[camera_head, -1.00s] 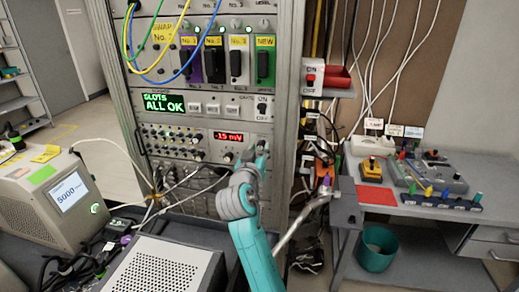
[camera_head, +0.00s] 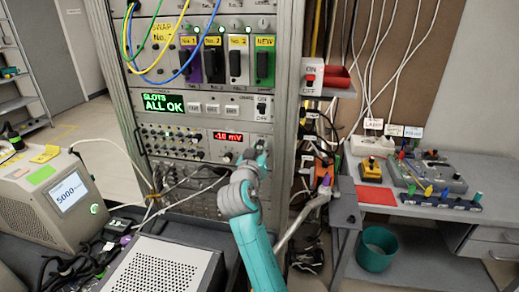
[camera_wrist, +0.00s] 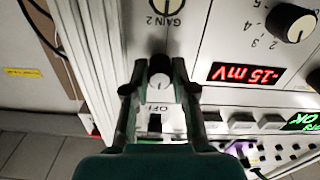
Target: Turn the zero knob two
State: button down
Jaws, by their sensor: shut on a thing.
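In the wrist view my gripper (camera_wrist: 157,80) has its two fingers on either side of a small round light-topped knob (camera_wrist: 160,70) and is shut on it. Any label on this knob is hidden, so I cannot read its name. The red display (camera_wrist: 240,73) beside it reads -15 mV. In the head view my gripper (camera_head: 257,155) is against the rack panel, right of the same red display (camera_head: 228,137). The held knob is hidden there by my arm.
The GAIN 2 knob (camera_wrist: 172,6) is just above the held knob in the wrist view. A larger dial knob (camera_wrist: 290,22) is at the upper right. In the head view an ON/OFF switch (camera_head: 262,108) is above my gripper and loose cables hang left of it.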

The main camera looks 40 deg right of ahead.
jog(key=m, duration=1.1)
dwell(0.3)
dwell(0.5)
jog(key=c, duration=1.2)
grip_release()
jog(key=shift+a, duration=0.15)
jog(key=v, duration=1.1)
jog(key=shift+s+a, duration=0.25)
jog(key=shift+s, duration=0.1)
